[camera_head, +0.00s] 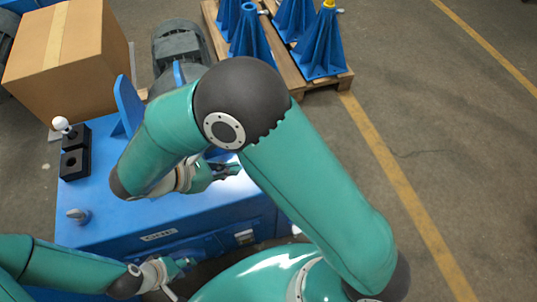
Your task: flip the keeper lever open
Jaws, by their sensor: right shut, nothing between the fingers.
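The blue machine bench (110,218) fills the lower left. I cannot make out a keeper lever for certain; my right arm covers much of the bench top. My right gripper (232,170) is over the right part of the bench top, shut and empty, close to small dark parts that are partly hidden. My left gripper (184,265) is low in front of the bench, apart from its top. It is too small to tell whether it is open or shut.
Black blocks (75,164), with a white ball knob (61,124) beside them, and a grey knob (78,214) are on the bench's left. A cardboard box (70,60), a grey motor (180,45) and a pallet (318,86) with blue stands (320,50) lie behind. Floor at right is clear.

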